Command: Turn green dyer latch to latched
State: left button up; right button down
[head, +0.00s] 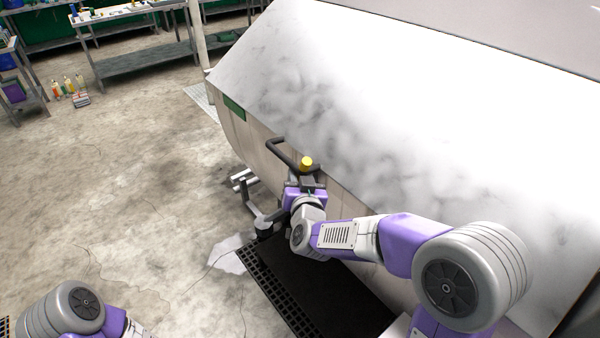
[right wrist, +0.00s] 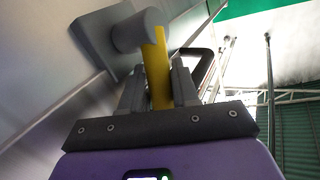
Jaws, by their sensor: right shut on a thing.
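The dyer (head: 330,100) is a large white, smudged machine with a small green patch (head: 234,108) on its left edge. The yellow latch handle (head: 306,162) shows at the dyer's side, beside a dark bar handle (head: 270,145). In the right wrist view the yellow latch (right wrist: 156,68) hangs from a grey round pivot (right wrist: 141,31) on a grey bracket. My right gripper (right wrist: 158,92) is shut on the yellow latch, one finger on each side. In the head view my right gripper (head: 305,182) is partly hidden by its own wrist. My left gripper is out of view; only part of that arm shows at lower left.
A dark grated platform (head: 300,290) lies on the floor below the dyer. Metal pipework (head: 255,205) stands beside it. Workbenches (head: 130,15) and several bottles (head: 68,86) stand at the far left. The concrete floor on the left is clear.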

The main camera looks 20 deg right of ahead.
jog(key=c, duration=1.2)
grip_release()
jog(key=f+p+v, duration=0.1)
jog(key=v, duration=0.6)
jog(key=shift+s+r+p, duration=0.35)
jog(key=shift+r, duration=0.1)
